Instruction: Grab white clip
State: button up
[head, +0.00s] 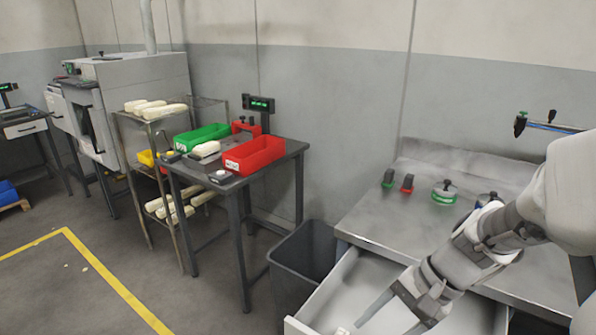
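My arm reaches from the right down into an open light-grey drawer (330,287) under the metal worktop. My gripper (372,310) is low inside the drawer, near the bottom edge of the head view. Only part of it shows, so I cannot tell whether it is open or shut. A small whitish thing (342,331) lies in the drawer just left of my gripper, cut off by the frame edge. It may be the white clip, but it is too small to be sure. I cannot see whether the gripper touches it.
The metal worktop (375,215) carries green and red round-topped items (407,183). A dark grey bin (300,265) stands left of the drawer. Further left, a table holds a red crate (255,154), a green crate (203,136) and a scale. The floor at left is open.

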jog(key=w+d+f+m+t+y+b, duration=0.2)
jog(key=w+d+f+m+y+b, duration=0.15)
jog(key=f+m, duration=0.45)
jog(key=m+t+b, duration=0.3)
jog(key=m+t, duration=0.2)
jog(key=m, duration=0.3)
send_near(342, 332)
jog(key=f+b, duration=0.1)
jog(key=w+a+f+b, duration=0.1)
jog(key=b, duration=0.1)
jog(key=shift+a+f, duration=0.15)
jog(key=shift+a, duration=0.15)
jog(key=x, duration=0.2)
jog(key=b+x, duration=0.1)
jog(key=x, duration=0.1)
jog(key=r+b+x, duration=0.1)
jog(key=x, duration=0.1)
jog(key=shift+w+a+f, duration=0.15)
jog(key=shift+w+a, duration=0.1)
jog(key=shift+w, duration=0.15)
grip_shut()
